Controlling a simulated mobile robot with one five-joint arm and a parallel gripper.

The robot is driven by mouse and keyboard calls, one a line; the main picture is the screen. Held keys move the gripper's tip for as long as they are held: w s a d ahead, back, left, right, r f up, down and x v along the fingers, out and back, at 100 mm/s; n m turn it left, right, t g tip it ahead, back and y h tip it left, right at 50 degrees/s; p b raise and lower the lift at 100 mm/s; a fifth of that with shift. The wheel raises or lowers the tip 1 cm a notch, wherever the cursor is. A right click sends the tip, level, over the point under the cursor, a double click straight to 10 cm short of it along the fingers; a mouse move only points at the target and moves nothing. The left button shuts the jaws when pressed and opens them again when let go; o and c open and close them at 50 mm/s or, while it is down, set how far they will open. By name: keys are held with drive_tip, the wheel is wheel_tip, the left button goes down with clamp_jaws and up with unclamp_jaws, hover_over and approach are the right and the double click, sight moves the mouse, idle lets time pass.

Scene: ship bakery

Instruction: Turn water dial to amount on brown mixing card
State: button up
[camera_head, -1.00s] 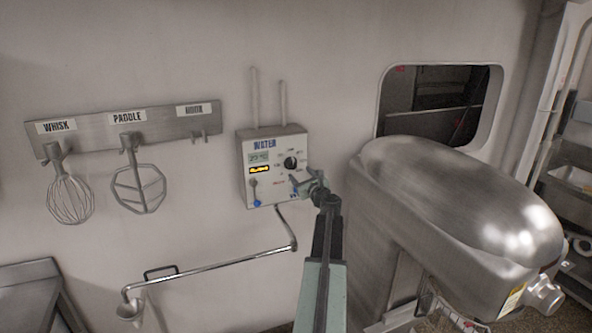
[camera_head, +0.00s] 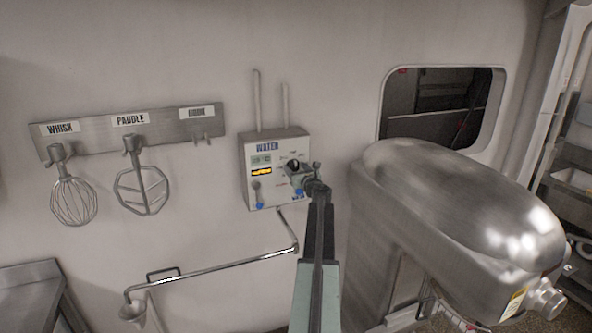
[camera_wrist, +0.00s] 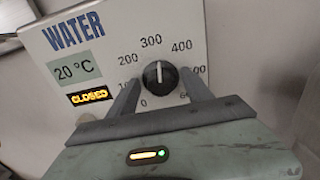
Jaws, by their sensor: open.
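The water panel (camera_head: 262,190) is a pale wall box labelled WATER; it also shows in the wrist view (camera_wrist: 60,18). Its black round dial (camera_wrist: 158,76) has a white pointer line standing nearly upright, at about 300. The scale runs from 0 to 600, partly covered by my fingers. My gripper (camera_wrist: 160,82) is open, one finger on each side of the dial; I cannot tell whether either touches it. In the head view my gripper (camera_head: 302,175) is in front of the panel and partly covers it. The brown mixing card is not in view.
The panel display shows 20 °C (camera_wrist: 75,70), with CLOSED (camera_wrist: 88,96) lit below. A big metal mixer (camera_head: 460,200) stands close on the right. A water pipe (camera_head: 220,266) runs low along the wall. A whisk (camera_head: 74,200) and a paddle (camera_head: 140,190) hang left.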

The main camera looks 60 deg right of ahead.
clamp_jaws()
drive_tip(key=shift+n, duration=0.8)
unclamp_jaws()
drive_tip(key=shift+a, duration=0.1)
